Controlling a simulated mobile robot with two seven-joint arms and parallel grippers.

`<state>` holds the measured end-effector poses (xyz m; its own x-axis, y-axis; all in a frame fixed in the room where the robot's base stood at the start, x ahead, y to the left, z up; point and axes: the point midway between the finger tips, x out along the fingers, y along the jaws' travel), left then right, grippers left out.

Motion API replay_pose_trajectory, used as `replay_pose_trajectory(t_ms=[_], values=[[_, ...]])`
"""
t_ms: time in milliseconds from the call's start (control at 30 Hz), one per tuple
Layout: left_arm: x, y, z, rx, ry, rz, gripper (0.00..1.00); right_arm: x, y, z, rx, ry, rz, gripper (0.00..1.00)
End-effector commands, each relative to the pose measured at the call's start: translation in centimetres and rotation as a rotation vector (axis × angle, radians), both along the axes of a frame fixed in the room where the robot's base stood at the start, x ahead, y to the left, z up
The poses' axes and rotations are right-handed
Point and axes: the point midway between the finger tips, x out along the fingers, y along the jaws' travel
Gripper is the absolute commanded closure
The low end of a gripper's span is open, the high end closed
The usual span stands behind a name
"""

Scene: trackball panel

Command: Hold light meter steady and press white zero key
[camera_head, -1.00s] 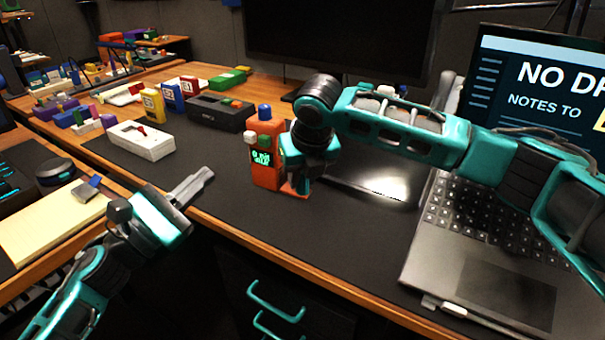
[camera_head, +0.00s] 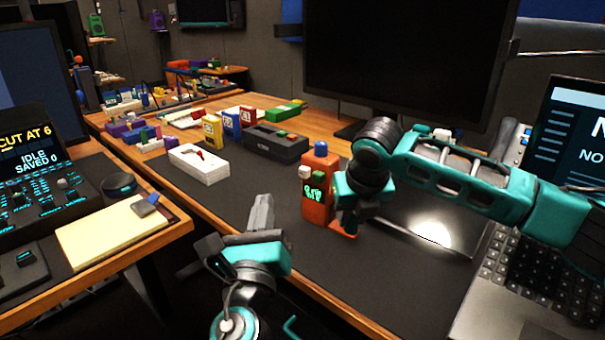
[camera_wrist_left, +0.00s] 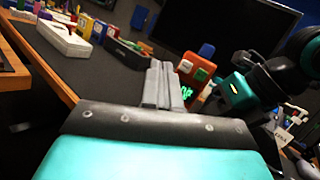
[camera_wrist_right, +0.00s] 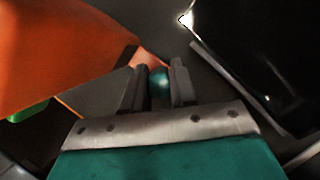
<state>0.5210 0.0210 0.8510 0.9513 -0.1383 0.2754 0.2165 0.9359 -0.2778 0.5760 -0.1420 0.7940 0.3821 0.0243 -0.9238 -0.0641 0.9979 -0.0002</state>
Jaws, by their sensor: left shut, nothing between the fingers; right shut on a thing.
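The light meter (camera_head: 318,205) is an orange upright box with a green-lit display, standing on the dark desk mat. Its white key (camera_head: 305,172) is on the upper left of its face; it also shows in the left wrist view (camera_wrist_left: 185,67). My left gripper (camera_head: 264,200) is shut and empty, left of the meter and apart from it, fingers pointing towards the back of the desk. My right gripper (camera_head: 347,220) is at the meter's right side, low by its orange foot. In the right wrist view its fingers close around a round teal knob (camera_wrist_right: 160,80) beside the orange body.
A blue knob (camera_head: 321,148) tops the meter. A white box (camera_head: 199,163) and a black box (camera_head: 275,143) stand behind on the left. A laptop (camera_head: 510,290) is at the right, a notepad (camera_head: 120,235) on the left desk.

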Motion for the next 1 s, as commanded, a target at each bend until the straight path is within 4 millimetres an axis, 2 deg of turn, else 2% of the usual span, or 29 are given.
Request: replay_pose_trajectory(t_ms=[200,633,767,1000], values=[[-1.4,1.0,1.2,-0.161,-0.008,0.097,1.0,0.0,0.0,-0.1,-0.001,0.002,0.0,1.0],[-1.6,1.1,1.3,-0.182,-0.01,0.111,1.0,0.0,0.0,-0.1,-0.001,0.002,0.0,1.0],[-1.1,0.7,1.3,-0.182,-0.009,0.111,1.0,0.0,0.0,-0.1,-0.001,0.002,0.0,1.0],[1.1,-1.3,1.3,-0.18,-0.011,0.111,1.0,-0.1,0.0,-0.1,-0.001,0.002,0.0,1.0]])
